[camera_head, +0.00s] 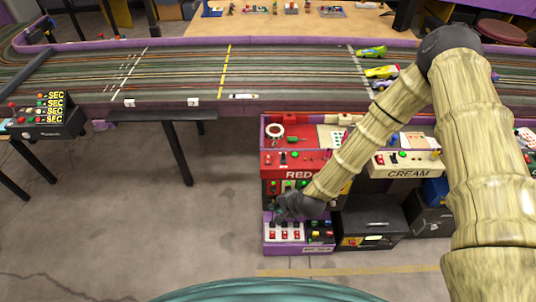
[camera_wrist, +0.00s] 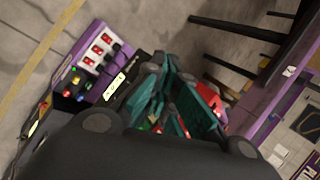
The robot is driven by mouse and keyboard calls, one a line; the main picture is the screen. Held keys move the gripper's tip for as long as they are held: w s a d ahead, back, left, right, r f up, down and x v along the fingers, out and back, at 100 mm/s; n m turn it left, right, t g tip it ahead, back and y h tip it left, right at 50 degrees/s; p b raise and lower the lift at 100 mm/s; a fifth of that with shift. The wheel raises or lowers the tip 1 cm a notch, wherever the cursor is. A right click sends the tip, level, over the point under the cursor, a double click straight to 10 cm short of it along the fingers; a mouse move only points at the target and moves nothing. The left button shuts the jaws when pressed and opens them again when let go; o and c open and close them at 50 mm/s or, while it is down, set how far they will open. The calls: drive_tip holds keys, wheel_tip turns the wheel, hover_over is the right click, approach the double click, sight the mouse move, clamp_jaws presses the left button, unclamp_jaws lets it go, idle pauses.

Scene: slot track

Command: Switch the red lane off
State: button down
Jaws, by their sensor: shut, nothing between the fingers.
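The red console (camera_head: 275,172) with the partly covered label "RED" stands below the track, right of centre in the head view. Its sloped top carries a small switch (camera_head: 283,157), a green light and other small controls. Red parts of it (camera_wrist: 219,88) show behind my fingers in the wrist view. Below it is a purple box (camera_head: 269,247) with a white panel of red rocker switches (camera_head: 285,232); this panel (camera_wrist: 101,50) also shows at upper left in the wrist view. My gripper (camera_head: 288,206) is shut and empty, in front of the red console's lower part, hiding some of it.
The cream console (camera_head: 406,171) stands right of the red one, partly behind my arm. A black box (camera_head: 372,222) is beside the purple box. The slot track (camera_head: 190,75) with cars runs above. A black scoring unit (camera_head: 48,122) is at left. Floor left of the consoles is clear.

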drive_tip(key=w+a+r+m+t, duration=0.2)
drive_tip(key=w+r+m, duration=0.1)
drive_tip(key=w+r, duration=0.4)
drive_tip(key=w+a+r+m+t+y+p, duration=0.1)
drive_tip(key=w+a+r+m, duration=0.1)
drive_tip(key=w+r, duration=0.5)
drive_tip(key=w+m, duration=0.1)
drive_tip(key=w, duration=0.4)
drive_tip(key=shift+m+t, duration=0.3)
drive_tip(key=shift+t, duration=0.1)
drive_tip(key=shift+w+f, duration=0.1)
drive_tip(key=shift+f, duration=0.05)
drive_tip(key=b, duration=0.3)
hover_over(266, 159)
drive_tip(key=shift+s+f, duration=0.15)
drive_tip(key=shift+f, duration=1.6)
drive_tip(key=shift+s+f, duration=0.15)
drive_tip(key=shift+f, duration=1.55)
drive_tip(key=shift+w+f+b, duration=0.25)
drive_tip(key=shift+f+b, duration=0.55)
drive_tip(key=shift+b, duration=0.15)
drive_tip(key=shift+f, duration=0.15)
drive_tip(key=shift+f+b, duration=0.3)
drive_tip(key=shift+b, duration=0.3)
